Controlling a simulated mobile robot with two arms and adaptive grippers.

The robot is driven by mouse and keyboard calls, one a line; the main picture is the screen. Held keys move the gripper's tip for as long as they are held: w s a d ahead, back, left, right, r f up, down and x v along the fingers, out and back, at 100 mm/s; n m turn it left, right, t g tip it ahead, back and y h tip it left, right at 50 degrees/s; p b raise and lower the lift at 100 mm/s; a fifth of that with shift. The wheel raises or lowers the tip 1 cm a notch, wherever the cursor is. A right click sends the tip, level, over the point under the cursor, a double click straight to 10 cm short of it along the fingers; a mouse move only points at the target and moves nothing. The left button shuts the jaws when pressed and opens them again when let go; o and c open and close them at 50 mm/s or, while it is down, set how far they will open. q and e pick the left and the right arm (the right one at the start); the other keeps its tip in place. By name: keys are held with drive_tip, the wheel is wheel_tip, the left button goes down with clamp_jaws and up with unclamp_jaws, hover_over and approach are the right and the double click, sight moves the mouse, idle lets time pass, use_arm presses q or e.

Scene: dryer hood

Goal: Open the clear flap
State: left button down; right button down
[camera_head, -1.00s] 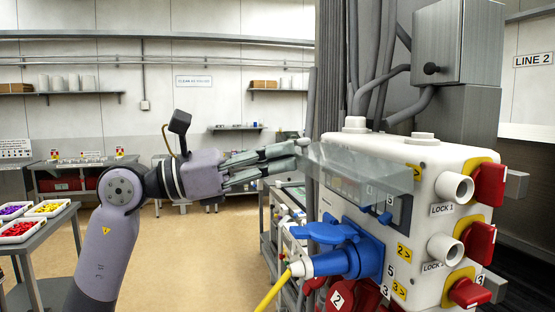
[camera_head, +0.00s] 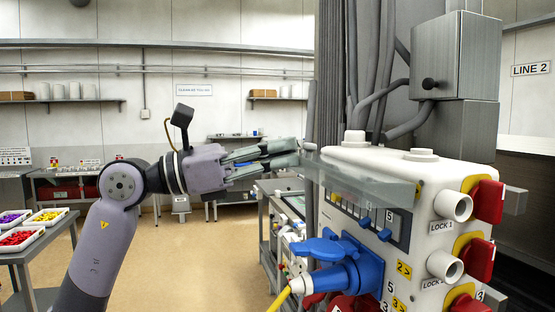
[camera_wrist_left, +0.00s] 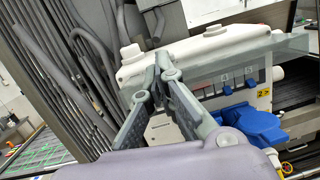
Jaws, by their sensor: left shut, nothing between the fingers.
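The clear flap (camera_head: 365,182) is a see-through panel on the near face of the white control box (camera_head: 425,175). It sticks out toward the left, close to level, above the row of switches (camera_head: 370,215). My left gripper (camera_head: 299,152) is at the flap's outer left end, with its fingers closed and nothing held. The fingertips look very close to the flap's edge; I cannot tell whether they touch. In the left wrist view, the closed fingers (camera_wrist_left: 162,62) stand in front of the box, and the switches (camera_wrist_left: 228,88) show uncovered. My right gripper is not in view.
A blue plug and socket (camera_head: 340,262) with a yellow cable sit below the switches. Red knobs (camera_head: 487,202) and white lock cylinders (camera_head: 453,206) stick out at right. Grey conduits (camera_head: 375,80) rise behind the box. A table with trays (camera_head: 45,218) stands at far left.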

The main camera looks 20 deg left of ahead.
use_arm(q)
drive_tip(key=shift+w+d+r+p, duration=0.2)
drive_tip(key=shift+d+r, duration=0.1)
drive_tip(key=shift+r, duration=0.3)
drive_tip(key=shift+w+d+r+p, duration=0.15)
drive_tip(key=shift+d+r, duration=0.15)
drive_tip(key=shift+r, duration=0.3)
